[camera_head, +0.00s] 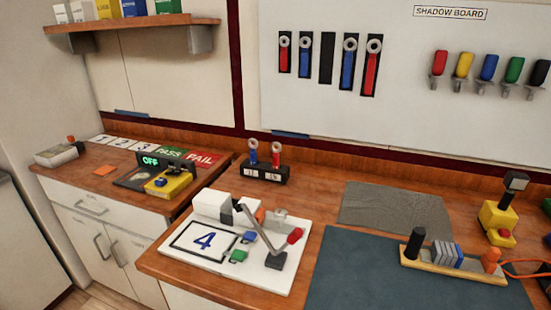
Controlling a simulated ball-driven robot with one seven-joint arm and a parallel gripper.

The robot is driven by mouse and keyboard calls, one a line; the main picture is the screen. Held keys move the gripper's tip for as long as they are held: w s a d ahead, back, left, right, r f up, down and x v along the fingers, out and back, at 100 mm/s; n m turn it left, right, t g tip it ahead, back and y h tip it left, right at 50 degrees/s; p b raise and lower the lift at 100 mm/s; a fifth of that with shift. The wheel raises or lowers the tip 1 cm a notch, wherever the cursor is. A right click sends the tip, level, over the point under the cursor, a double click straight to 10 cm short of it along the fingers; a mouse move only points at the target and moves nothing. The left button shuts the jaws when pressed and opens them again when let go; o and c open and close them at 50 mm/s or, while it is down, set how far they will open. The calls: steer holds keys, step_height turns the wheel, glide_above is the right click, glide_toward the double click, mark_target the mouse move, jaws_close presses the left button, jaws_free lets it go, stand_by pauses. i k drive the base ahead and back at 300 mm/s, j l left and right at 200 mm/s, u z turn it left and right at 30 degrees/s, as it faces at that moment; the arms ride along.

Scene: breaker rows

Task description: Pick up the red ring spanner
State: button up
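Several ring spanners show, more than one of them red. A small red ring spanner (276,154) stands upright in a black holder (262,173) with labels on its front, beside a blue ring spanner (253,154). On the white shadow board (420,110), a red ring spanner (284,56) hangs at the left of a row and a larger red ring spanner (371,69) hangs at its right. Blue ring spanners (305,56) (348,64) hang between them, and one black outline (327,58) there is empty. My gripper is not in view.
A white fixture board (187,250) with a red-knobbed lever (294,236) stands in front of the holder. A wooden tray (454,268) lies on the dark mat (340,280). A grey mat (395,208) lies clear behind. A yellow-based switch box (170,183) stands left.

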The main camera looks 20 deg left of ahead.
mark_target(276, 158)
steer(key=j+z, duration=0.15)
steer(key=j, duration=1.05)
steer(key=j+z, duration=0.15)
steer(key=j, duration=1.05)
